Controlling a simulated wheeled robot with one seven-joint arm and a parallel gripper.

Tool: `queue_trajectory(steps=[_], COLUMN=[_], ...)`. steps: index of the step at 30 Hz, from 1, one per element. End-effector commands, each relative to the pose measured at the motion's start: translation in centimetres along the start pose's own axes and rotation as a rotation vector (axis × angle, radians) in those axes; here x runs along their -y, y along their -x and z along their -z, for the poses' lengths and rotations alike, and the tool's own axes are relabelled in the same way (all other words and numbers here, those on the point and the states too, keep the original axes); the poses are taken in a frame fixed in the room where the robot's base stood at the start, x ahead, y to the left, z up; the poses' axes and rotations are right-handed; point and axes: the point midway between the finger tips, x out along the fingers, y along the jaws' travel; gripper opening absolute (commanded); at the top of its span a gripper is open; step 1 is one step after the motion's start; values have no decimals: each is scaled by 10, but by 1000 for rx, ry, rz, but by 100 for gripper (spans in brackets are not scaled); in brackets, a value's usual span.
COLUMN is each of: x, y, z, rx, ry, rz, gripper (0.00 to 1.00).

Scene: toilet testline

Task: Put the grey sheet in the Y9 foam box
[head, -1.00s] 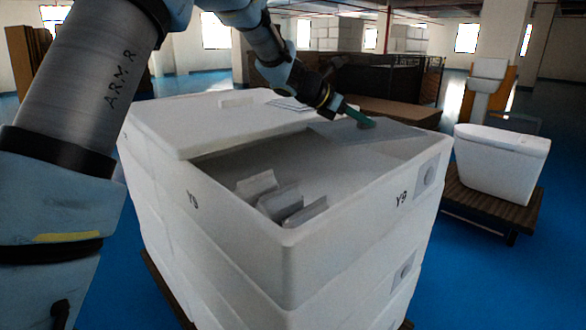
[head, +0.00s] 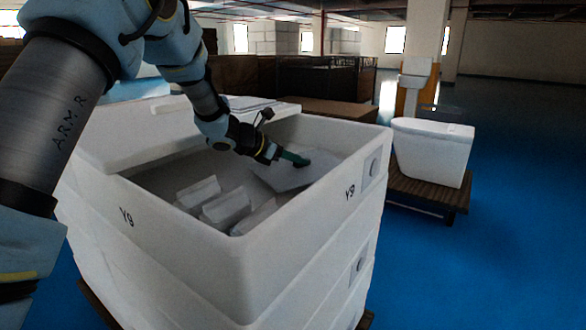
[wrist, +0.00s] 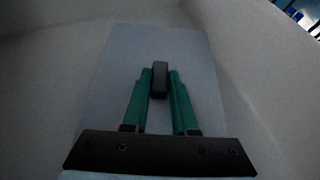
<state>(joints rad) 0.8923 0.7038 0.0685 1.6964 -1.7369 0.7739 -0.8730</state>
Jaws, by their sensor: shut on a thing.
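The grey sheet (head: 290,174) is inside the Y9 foam box (head: 262,254), tilted, in its far right part near the right wall. In the wrist view the sheet (wrist: 205,75) is a flat pale rectangle with a dark block-like grip (wrist: 160,80) on it. My gripper (head: 299,160) has green fingers and is below the box's rim. In the wrist view my gripper (wrist: 160,85) is shut on the sheet's dark grip. I cannot tell whether the sheet's lower edge touches the box floor.
White foam inserts (head: 225,203) stand in the near part of the box. A white lid (head: 135,140) lies across the box's left side. A white toilet (head: 432,150) stands on a wooden pallet (head: 425,190) to the right. Blue floor is clear beyond.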

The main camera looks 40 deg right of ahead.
Motion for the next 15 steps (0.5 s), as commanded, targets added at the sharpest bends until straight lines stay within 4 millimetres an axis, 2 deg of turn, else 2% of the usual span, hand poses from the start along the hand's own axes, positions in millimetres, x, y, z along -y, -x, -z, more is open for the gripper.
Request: queue_trajectory(steps=[6,15], x=[1,0], y=[-14,-15], z=[25,29], rx=[-3,-1], ry=[2,0], rz=[2,0], gripper=[0,0])
